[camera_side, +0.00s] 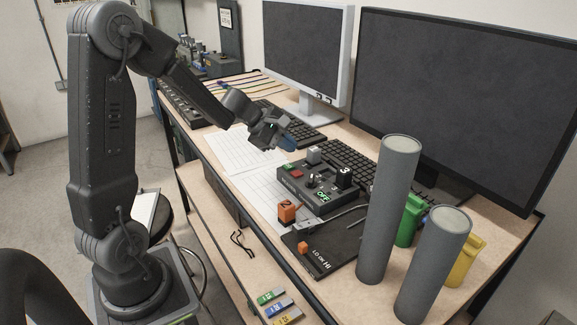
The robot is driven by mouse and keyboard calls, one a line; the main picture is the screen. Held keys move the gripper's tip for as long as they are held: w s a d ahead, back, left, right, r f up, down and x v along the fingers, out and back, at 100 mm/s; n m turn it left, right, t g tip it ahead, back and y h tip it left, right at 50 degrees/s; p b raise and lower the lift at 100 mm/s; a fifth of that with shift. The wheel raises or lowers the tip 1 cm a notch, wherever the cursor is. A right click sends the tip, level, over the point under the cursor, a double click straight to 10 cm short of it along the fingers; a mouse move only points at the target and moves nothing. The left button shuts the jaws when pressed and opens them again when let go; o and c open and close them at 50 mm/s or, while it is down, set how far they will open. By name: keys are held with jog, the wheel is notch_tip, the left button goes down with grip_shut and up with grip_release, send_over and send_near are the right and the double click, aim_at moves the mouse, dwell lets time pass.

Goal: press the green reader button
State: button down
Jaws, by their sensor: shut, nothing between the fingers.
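A dark control box (290,187) lies on the desk in front of the black keyboard. A small green button (289,167) is at its back left corner, beside a red button (297,174). A lit green "OFF" (322,196) shows on its front right part. My gripper (290,146) is shut and empty. It appears above and behind the green button, apart from it; the exact height is hard to tell. The lettering on the box is too small to read surely.
An orange block marked 2 (287,212) and a black block marked 3 (344,175) rise near the box. Two tall grey cylinders (388,210) stand at right, before green (409,222) and yellow bins (465,262). Monitors (460,95) close off the back. White sheets (232,152) lie flat at left.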

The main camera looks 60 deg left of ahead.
aim_at(288, 166)
jog(key=shift+f, duration=1.4)
dwell(1.0)
jog(key=shift+f, duration=0.35)
jog(key=shift+f, duration=0.4)
dwell(0.8)
jog(key=shift+r, duration=0.8)
jog(key=shift+r, duration=2.5)
